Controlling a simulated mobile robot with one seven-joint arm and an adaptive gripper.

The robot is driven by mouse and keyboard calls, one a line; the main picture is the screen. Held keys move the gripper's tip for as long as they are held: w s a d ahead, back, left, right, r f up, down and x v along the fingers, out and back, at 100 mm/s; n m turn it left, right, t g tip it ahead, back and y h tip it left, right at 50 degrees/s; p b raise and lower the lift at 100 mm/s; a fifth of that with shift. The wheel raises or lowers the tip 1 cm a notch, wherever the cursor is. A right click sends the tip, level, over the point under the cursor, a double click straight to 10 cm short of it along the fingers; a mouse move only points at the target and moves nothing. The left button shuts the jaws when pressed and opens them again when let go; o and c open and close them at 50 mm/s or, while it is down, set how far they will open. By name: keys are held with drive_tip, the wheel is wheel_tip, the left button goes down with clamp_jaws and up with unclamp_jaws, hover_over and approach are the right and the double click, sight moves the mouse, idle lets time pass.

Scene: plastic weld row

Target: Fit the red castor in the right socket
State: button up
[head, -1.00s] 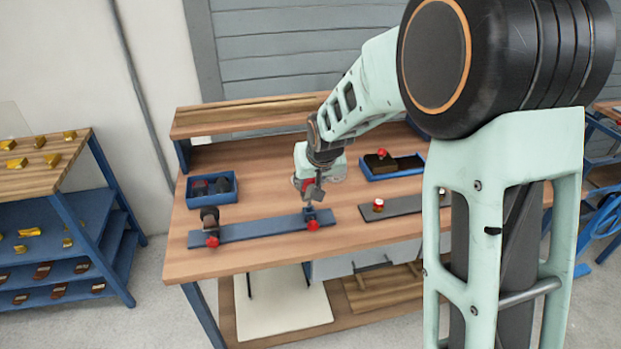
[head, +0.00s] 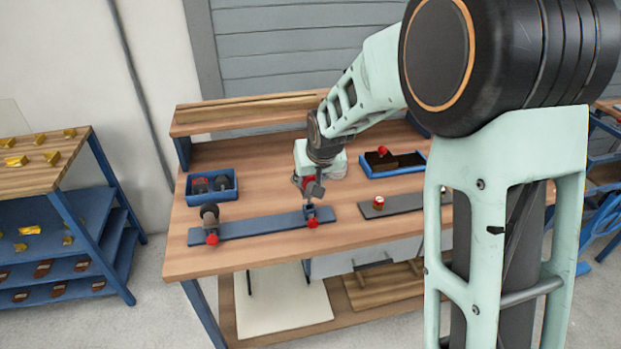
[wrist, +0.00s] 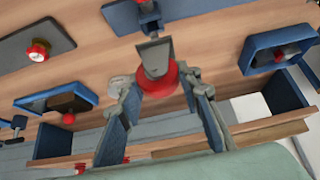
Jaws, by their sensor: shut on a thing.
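My gripper (wrist: 165,92) is shut on the red castor (wrist: 159,80), a red wheel with a grey fork. In the head view my gripper (head: 309,181) hides most of the castor, with the grey fork below. The castor is over the right end of the blue rail (head: 262,226), by the blue right socket (head: 322,211). In the wrist view the socket (wrist: 149,17) is just beyond the fork. I cannot tell whether they touch. A red knob (head: 313,223) is at the socket's front. A dark castor (head: 209,213) stands at the rail's left end.
Another blue tray (head: 368,176) with dark blocks and a red knob is at the back right. A grey plate (head: 400,205) with a red-and-white button (head: 378,203) lies right of the rail.

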sight(310, 189)
drive_tip(key=shift+f, duration=0.15)
idle(0.5)
drive_tip(key=shift+f+b, duration=0.85)
drive_tip(key=shift+b, duration=0.2)
drive_tip(key=shift+f, duration=0.15)
idle(0.3)
drive_tip(key=shift+f+b, duration=0.75)
drive_tip(key=shift+b, duration=0.2)
drive_tip(key=shift+f+b, duration=0.4)
drive_tip(key=shift+b, duration=0.15)
idle(0.9)
drive_tip(key=o, duration=1.3)
drive_tip(key=shift+o, duration=0.2)
